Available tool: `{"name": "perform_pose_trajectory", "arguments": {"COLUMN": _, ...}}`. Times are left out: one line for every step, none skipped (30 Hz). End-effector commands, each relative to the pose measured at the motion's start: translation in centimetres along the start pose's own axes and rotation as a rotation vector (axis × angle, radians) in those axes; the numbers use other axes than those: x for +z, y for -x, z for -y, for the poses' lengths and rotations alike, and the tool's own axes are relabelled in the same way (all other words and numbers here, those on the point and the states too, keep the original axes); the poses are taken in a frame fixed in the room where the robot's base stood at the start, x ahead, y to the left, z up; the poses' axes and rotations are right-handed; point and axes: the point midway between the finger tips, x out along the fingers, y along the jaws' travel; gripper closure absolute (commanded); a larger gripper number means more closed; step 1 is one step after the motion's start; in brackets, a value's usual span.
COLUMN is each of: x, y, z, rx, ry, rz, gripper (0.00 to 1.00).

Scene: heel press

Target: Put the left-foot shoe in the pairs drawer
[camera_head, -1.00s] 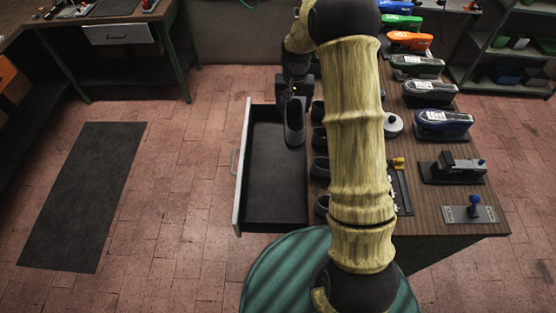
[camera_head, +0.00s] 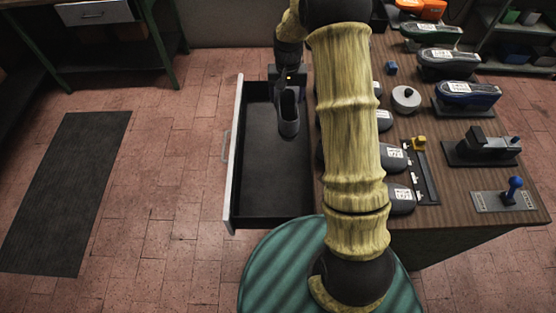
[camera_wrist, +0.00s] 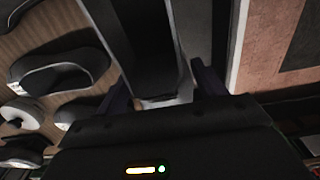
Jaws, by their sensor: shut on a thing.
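A dark shoe (camera_head: 289,112) is held by my gripper (camera_head: 287,84) over the far part of the open drawer (camera_head: 270,180). The shoe's toe points toward the near side of the picture. In the wrist view the dark shoe (camera_wrist: 150,50) extends away between the two fingers of my gripper (camera_wrist: 165,95), which is shut on it. I cannot tell whether the shoe touches the drawer floor. Which foot it fits cannot be told. The rest of the drawer's dark floor is empty.
Several dark shoes with white labels (camera_head: 401,197) stand on the wooden bench (camera_head: 450,215) right of the drawer, partly behind my arm. A lever device (camera_head: 510,195) and a small press (camera_head: 480,147) stand further right. Open floor (camera_head: 170,190) lies left of the drawer.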

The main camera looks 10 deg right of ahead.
Motion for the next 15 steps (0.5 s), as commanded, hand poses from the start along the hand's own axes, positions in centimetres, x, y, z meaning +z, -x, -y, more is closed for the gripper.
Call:
{"name": "perform_pose_trajectory", "arguments": {"x": 0.0, "y": -2.2, "z": 0.0, "rx": 0.000, "ry": 0.000, "rz": -0.001, "gripper": 0.68}}
{"name": "perform_pose_trajectory", "arguments": {"x": 0.0, "y": -2.9, "z": 0.0, "rx": 0.000, "ry": 0.000, "rz": -0.001, "gripper": 0.68}}
{"name": "perform_pose_trajectory", "arguments": {"x": 0.0, "y": -3.7, "z": 0.0, "rx": 0.000, "ry": 0.000, "rz": -0.001, "gripper": 0.68}}
{"name": "perform_pose_trajectory", "arguments": {"x": 0.0, "y": -4.3, "z": 0.0, "rx": 0.000, "ry": 0.000, "rz": -0.001, "gripper": 0.68}}
{"name": "perform_pose_trajectory", "arguments": {"x": 0.0, "y": -5.0, "z": 0.0, "rx": 0.000, "ry": 0.000, "rz": -0.001, "gripper": 0.68}}
{"name": "perform_pose_trajectory", "arguments": {"x": 0.0, "y": -5.8, "z": 0.0, "rx": 0.000, "ry": 0.000, "rz": -0.001, "gripper": 0.68}}
{"name": "perform_pose_trajectory", "arguments": {"x": 0.0, "y": -6.4, "z": 0.0, "rx": 0.000, "ry": 0.000, "rz": -0.001, "gripper": 0.68}}
{"name": "perform_pose_trajectory", "arguments": {"x": 0.0, "y": -7.1, "z": 0.0, "rx": 0.000, "ry": 0.000, "rz": -0.001, "gripper": 0.68}}
{"name": "perform_pose_trajectory", "arguments": {"x": 0.0, "y": -7.9, "z": 0.0, "rx": 0.000, "ry": 0.000, "rz": -0.001, "gripper": 0.68}}
{"name": "perform_pose_trajectory", "arguments": {"x": 0.0, "y": -8.5, "z": 0.0, "rx": 0.000, "ry": 0.000, "rz": -0.001, "gripper": 0.68}}
{"name": "perform_pose_trajectory", "arguments": {"x": 0.0, "y": -9.2, "z": 0.0, "rx": 0.000, "ry": 0.000, "rz": -0.001, "gripper": 0.68}}
{"name": "perform_pose_trajectory", "arguments": {"x": 0.0, "y": -10.0, "z": 0.0, "rx": 0.000, "ry": 0.000, "rz": -0.001, "gripper": 0.68}}
{"name": "perform_pose_trajectory", "arguments": {"x": 0.0, "y": -10.7, "z": 0.0, "rx": 0.000, "ry": 0.000, "rz": -0.001, "gripper": 0.68}}
{"name": "perform_pose_trajectory", "arguments": {"x": 0.0, "y": -11.3, "z": 0.0, "rx": 0.000, "ry": 0.000, "rz": -0.001, "gripper": 0.68}}
{"name": "perform_pose_trajectory", "arguments": {"x": 0.0, "y": -12.1, "z": 0.0, "rx": 0.000, "ry": 0.000, "rz": -0.001, "gripper": 0.68}}
